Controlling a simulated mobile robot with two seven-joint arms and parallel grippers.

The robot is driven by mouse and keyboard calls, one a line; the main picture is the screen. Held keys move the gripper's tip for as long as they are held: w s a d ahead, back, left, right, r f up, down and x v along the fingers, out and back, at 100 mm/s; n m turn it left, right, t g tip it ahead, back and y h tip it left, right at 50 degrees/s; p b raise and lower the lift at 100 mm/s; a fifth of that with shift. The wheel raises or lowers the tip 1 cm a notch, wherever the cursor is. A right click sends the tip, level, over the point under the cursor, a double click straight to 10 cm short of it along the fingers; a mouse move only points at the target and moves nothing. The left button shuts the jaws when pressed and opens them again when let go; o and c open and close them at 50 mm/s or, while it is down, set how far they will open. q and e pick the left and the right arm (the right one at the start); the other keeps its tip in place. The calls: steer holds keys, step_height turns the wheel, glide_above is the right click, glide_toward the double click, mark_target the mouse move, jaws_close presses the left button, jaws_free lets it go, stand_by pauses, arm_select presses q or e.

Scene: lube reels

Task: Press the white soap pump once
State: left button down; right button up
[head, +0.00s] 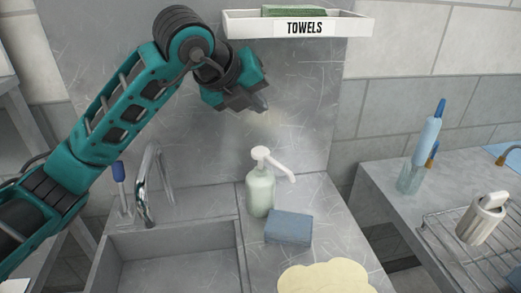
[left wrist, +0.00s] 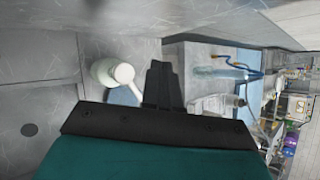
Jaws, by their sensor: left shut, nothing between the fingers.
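The soap bottle (head: 260,190) is pale green with a white pump head (head: 262,154) whose spout points right and down. It stands upright on the metal counter to the right of the sink. My left gripper (head: 262,106) is shut and empty. In the head view it appears above the pump head, with a visible gap. In the left wrist view the white pump head (left wrist: 124,73) and the bottle (left wrist: 102,70) show beside the dark fingers (left wrist: 160,85). My right gripper is in neither view.
A blue sponge (head: 289,227) lies right of the bottle, with a cream cloth (head: 325,278) in front. The sink (head: 118,245) and faucet (head: 146,180) are left. A towel shelf (head: 350,26) is above. A side counter (head: 385,190) holds a bottle (head: 426,140) and a rack (head: 450,245).

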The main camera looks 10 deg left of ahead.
arm_select(q)
steer(key=b, duration=0.2)
glide_above(257, 153)
step_height(257, 153, down, 6)
steer(key=shift+r, duration=0.2)
steer(key=shift+f+b, duration=0.7)
stand_by(1.2)
steer(key=shift+f+b, duration=0.4)
steer(key=shift+b, duration=0.1)
